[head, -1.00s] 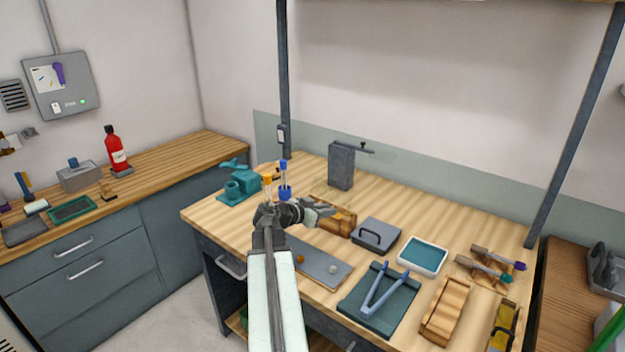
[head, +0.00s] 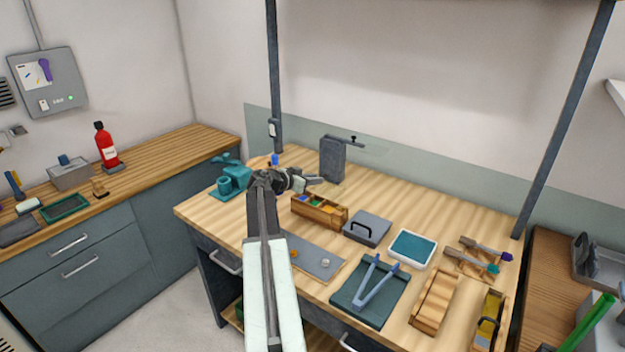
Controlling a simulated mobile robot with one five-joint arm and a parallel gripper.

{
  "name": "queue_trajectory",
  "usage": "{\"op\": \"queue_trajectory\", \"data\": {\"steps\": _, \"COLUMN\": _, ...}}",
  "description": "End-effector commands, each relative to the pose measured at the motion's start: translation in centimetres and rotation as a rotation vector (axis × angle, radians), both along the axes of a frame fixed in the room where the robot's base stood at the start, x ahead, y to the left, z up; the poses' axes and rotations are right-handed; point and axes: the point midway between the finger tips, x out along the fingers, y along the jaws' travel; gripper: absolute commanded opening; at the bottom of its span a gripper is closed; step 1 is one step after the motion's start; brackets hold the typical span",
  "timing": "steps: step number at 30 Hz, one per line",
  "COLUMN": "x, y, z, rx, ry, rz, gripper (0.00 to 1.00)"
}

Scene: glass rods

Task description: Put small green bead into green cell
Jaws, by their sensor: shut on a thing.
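The wooden box (head: 320,216) has small coloured cells, and the green cell (head: 316,203) lies between a blue one and a yellowish one. My gripper (head: 317,181) is in the air just above and behind the box in the picture, its jaws pointing right. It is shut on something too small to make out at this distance. No green bead shows on the grey tray (head: 318,263), where only an orange bead (head: 294,253) and a pale bead (head: 325,263) lie.
A grey lidded box (head: 368,229) stands right of the wooden box. A teal device (head: 233,180) is to the left and a grey stand (head: 332,158) behind. A white-rimmed tray (head: 413,249), a dark board with tongs (head: 370,297) and wooden holders fill the right.

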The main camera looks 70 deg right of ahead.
Motion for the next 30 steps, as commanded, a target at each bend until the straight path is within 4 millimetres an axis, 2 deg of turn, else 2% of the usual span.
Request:
{"op": "queue_trajectory", "data": {"steps": 1, "x": 0.0, "y": 0.0, "z": -1.5, "rx": 0.000, "ry": 0.000, "rz": 0.000, "gripper": 0.00}}
{"op": "queue_trajectory", "data": {"steps": 7, "x": 0.0, "y": 0.0, "z": -4.0, "rx": 0.000, "ry": 0.000, "rz": 0.001, "gripper": 0.00}}
{"op": "queue_trajectory", "data": {"steps": 17, "x": 0.1, "y": 0.1, "z": -4.1, "rx": 0.000, "ry": 0.001, "rz": 0.001, "gripper": 0.00}}
{"op": "queue_trajectory", "data": {"steps": 18, "x": 0.1, "y": 0.1, "z": -4.1, "rx": 0.000, "ry": 0.001, "rz": 0.001, "gripper": 0.30}}
{"op": "queue_trajectory", "data": {"steps": 20, "x": 0.1, "y": 0.1, "z": -4.1, "rx": 0.000, "ry": 0.001, "rz": 0.001, "gripper": 0.44}}
{"op": "queue_trajectory", "data": {"steps": 30, "x": 0.2, "y": 0.2, "z": -4.0, "rx": 0.000, "ry": 0.000, "rz": 0.002, "gripper": 0.44}}
